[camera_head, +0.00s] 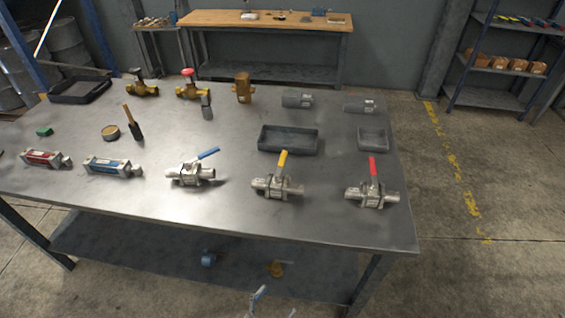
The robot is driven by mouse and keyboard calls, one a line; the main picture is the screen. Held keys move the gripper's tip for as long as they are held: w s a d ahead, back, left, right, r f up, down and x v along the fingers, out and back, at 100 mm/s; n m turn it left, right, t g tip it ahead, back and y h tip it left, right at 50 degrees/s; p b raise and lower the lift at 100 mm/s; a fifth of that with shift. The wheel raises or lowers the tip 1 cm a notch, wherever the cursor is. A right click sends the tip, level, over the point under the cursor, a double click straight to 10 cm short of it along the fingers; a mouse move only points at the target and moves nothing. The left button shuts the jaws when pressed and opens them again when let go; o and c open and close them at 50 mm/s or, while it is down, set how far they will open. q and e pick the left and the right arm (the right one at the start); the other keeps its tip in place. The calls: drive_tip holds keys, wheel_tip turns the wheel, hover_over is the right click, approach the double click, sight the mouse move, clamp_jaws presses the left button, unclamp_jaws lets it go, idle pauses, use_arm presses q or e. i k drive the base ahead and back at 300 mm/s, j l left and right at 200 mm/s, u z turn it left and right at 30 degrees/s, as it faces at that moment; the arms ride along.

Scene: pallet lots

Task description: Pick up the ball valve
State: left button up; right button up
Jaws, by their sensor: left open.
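Three steel ball valves lie in a row near the front edge of the metal table: one with a blue handle (188,174), one with a yellow handle (277,188) and one with a red handle (371,197). My left gripper (272,304) shows only as pale fingertips at the bottom edge of the picture, apart and empty. It is in front of the table, lower in the picture than the valves, and touches none of them. The rest of it is cut off by the frame. My right gripper is not in view.
The metal table (140,205) also holds a red and a blue cylinder, brass valves, grey cylinders and dark trays (288,140). A lower shelf (150,245) carries small blue and yellow parts. A workbench (265,20) stands behind. Floor at right is open.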

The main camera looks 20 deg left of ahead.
sight(193, 174)
drive_tip(key=u, duration=1.4)
